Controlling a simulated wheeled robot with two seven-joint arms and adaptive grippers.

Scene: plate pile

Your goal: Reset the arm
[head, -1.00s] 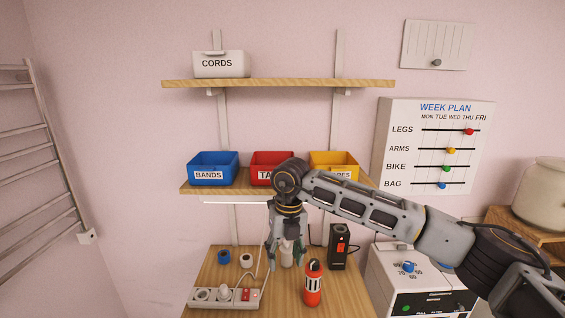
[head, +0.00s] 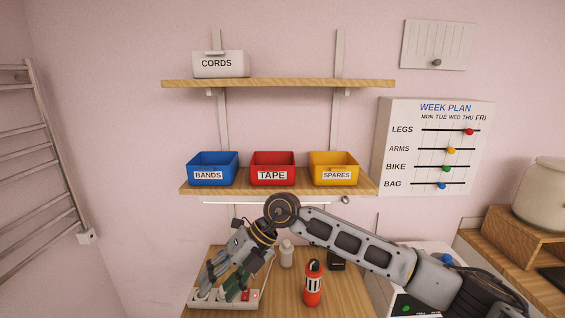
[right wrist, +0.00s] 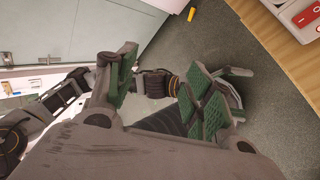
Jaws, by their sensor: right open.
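My right arm crosses the head view from the lower right, with its wrist below the shelf of bins. My right gripper (head: 226,284) points down and left in front of the white power strip (head: 252,297), and hides much of it. In the right wrist view the green-padded fingers (right wrist: 165,88) are apart with nothing between them. I cannot tell whether the fingers touch the strip. My left gripper is not seen in the head view.
Blue (head: 212,162), red (head: 272,162) and yellow (head: 334,162) bins stand on the lower shelf above my arm. A red bottle (head: 313,285) and a whitish bottle (head: 287,254) stand on the wooden bench (head: 285,299), right of the gripper. A dark box is partly hidden behind my arm.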

